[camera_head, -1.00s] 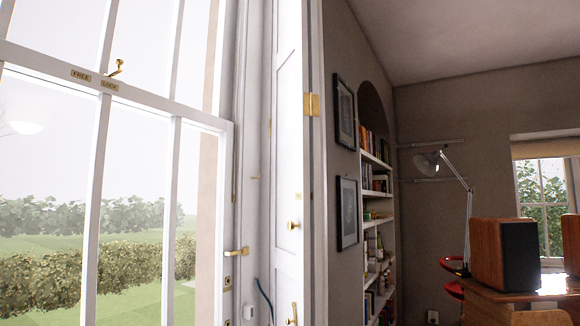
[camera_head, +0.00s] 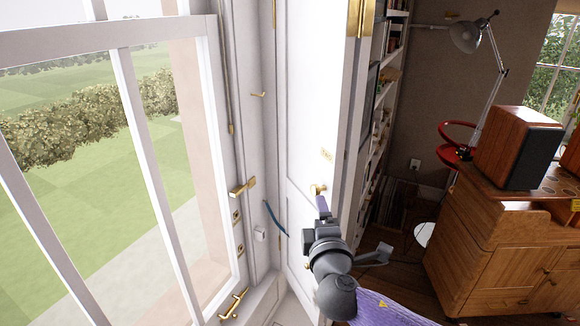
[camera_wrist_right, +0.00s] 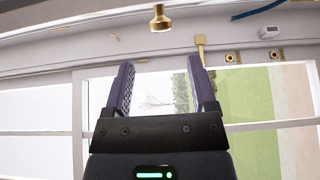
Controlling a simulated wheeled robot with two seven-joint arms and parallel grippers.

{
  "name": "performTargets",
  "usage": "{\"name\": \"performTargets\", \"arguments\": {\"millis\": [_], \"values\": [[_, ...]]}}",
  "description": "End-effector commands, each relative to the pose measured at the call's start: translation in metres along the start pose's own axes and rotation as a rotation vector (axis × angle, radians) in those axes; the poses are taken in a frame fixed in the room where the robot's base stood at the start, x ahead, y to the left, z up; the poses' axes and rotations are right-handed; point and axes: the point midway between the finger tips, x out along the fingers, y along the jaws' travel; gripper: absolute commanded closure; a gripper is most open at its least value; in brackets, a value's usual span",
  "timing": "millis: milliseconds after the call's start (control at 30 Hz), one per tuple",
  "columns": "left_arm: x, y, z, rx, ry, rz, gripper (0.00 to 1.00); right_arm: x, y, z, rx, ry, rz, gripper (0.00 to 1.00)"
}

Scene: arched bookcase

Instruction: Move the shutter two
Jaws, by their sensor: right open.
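The shutter is a tall white panel (camera_head: 308,120) standing open at the right side of the window, with brass hinges at its upper right edge. A small brass knob (camera_head: 318,189) sits on its face. My right gripper (camera_head: 322,206) is at the knob, overlapping its lower edge in the head view. In the right wrist view its two purple-grey fingers (camera_wrist_right: 163,72) are apart with nothing between them. The knob (camera_wrist_right: 160,18) lies beyond the fingertips there, roughly centred between them. My left gripper is in neither view.
The sash window (camera_head: 130,130) fills the left, with a brass latch (camera_head: 243,188) on its frame. A wooden cabinet (camera_head: 480,245) carrying a speaker (camera_head: 516,147) stands at right. A lamp (camera_head: 468,36), red stool (camera_head: 455,130) and bookcase (camera_head: 385,110) are behind the shutter.

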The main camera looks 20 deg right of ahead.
Motion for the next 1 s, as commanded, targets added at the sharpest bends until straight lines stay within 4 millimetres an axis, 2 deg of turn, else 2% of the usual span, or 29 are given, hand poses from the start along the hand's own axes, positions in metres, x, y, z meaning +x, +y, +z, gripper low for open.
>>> {"name": "performTargets", "arguments": {"millis": [67,300,500,633,900,1000], "values": [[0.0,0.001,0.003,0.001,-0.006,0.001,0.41,0.009,0.0,0.0,0.0,-0.002,0.003,0.27],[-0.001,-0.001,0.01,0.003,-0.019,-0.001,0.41,0.059,-0.002,0.0,0.001,-0.003,0.0,0.27],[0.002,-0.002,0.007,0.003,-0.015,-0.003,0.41,0.088,-0.004,0.0,0.002,-0.001,-0.002,0.27],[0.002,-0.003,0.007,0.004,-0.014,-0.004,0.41,0.096,-0.003,0.0,0.003,-0.001,-0.003,0.27],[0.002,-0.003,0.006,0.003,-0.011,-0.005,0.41,0.097,-0.003,0.0,0.003,0.001,-0.003,0.27],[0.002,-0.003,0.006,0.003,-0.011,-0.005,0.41,0.097,-0.003,0.0,0.003,0.0,-0.003,0.48]]}}
